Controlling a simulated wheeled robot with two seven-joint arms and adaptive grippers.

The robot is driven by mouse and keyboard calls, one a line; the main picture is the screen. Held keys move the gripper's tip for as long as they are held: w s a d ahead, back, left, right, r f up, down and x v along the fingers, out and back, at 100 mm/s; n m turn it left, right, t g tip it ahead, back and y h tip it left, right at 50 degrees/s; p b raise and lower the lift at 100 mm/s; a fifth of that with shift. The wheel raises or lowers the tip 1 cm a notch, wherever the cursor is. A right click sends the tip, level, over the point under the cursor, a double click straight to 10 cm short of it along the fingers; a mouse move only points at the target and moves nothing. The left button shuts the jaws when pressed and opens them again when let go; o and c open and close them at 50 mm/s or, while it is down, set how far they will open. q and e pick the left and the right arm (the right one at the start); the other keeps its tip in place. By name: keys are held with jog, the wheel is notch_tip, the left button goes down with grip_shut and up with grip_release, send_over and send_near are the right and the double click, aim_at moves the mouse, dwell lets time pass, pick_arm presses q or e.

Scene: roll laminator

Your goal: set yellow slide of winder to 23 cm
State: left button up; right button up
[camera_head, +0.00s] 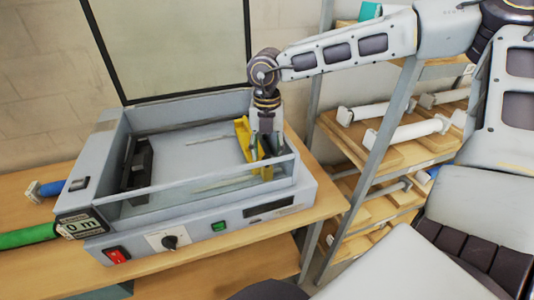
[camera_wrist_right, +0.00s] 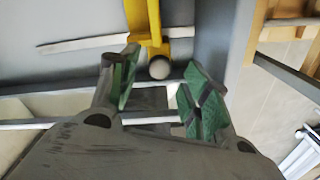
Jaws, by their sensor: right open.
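The grey winder machine (camera_head: 190,222) stands on a wooden table. Its yellow slide (camera_head: 243,138) is at the right end of the open bay, close to the right wall. My right gripper (camera_head: 264,150) reaches down into the bay just right of the slide and partly hides it. In the right wrist view, the gripper (camera_wrist_right: 155,95) is open, with green pads on both fingers. The yellow slide (camera_wrist_right: 153,35) and a round knob (camera_wrist_right: 159,67) at its end lie just beyond and between the fingertips. I cannot tell whether they touch. My left gripper is not in view.
A black block (camera_head: 136,165) sits at the bay's left end. A clear front bar and the machine walls surround the bay. A red switch (camera_head: 117,255) and a dial (camera_head: 170,241) are on the front panel. A rack with white rolls (camera_head: 412,131) stands at the right.

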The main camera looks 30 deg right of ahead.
jog(key=shift+f, duration=1.05)
grip_shut()
